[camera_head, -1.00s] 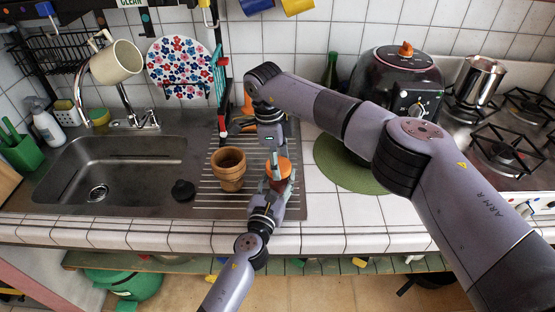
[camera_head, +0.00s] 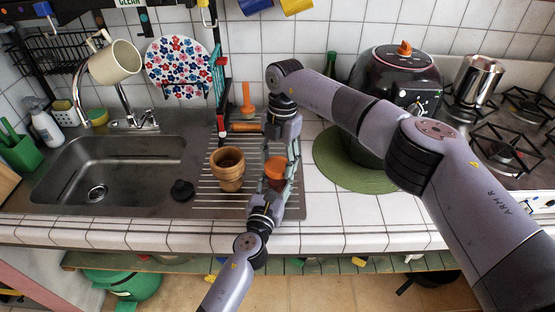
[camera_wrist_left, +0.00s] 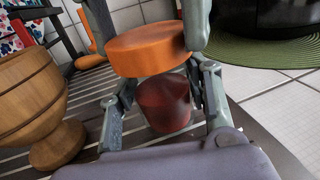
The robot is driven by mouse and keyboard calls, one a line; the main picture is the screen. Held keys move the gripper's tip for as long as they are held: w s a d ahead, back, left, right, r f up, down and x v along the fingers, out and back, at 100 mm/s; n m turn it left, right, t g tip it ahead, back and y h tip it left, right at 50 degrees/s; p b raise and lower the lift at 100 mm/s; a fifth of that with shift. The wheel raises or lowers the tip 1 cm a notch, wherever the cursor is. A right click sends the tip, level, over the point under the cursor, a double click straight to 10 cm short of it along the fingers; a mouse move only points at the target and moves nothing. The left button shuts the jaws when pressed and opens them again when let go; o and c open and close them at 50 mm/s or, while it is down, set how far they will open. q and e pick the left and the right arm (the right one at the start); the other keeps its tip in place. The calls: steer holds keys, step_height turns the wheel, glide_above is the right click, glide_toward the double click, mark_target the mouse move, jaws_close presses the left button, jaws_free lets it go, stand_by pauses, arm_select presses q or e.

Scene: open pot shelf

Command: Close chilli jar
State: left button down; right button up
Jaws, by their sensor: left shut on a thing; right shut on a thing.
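The chilli jar (camera_wrist_left: 165,103) is a small dark red vessel, low over the drying rack in the left wrist view. My left gripper (camera_head: 271,187) comes up from below and is shut around the jar. The round orange lid (camera_wrist_left: 148,50) sits just above the jar's mouth, a little to the left in the left wrist view. It also shows in the head view (camera_head: 275,166). My right gripper (camera_head: 282,156) reaches down from behind and is shut on the lid's sides. I cannot tell whether lid and jar touch; the mouth is hidden.
A wooden goblet-shaped pot (camera_head: 228,168) stands close left on the ribbed drainer (camera_head: 214,198). A black stopper (camera_head: 182,190) lies by the sink (camera_head: 110,165). A green mat (camera_head: 340,170) under a dark cooker is to the right. Tiles between are free.

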steer(key=m, duration=0.5)
steer(key=shift+d+t, duration=0.1)
steer(key=shift+t, duration=0.2)
steer(key=m, duration=0.6)
steer(key=shift+t+y, duration=0.3)
steer(key=o, duration=0.8)
steer(key=shift+s+r, duration=0.1)
steer(key=shift+r, duration=2.15)
steer(key=shift+c, duration=0.4)
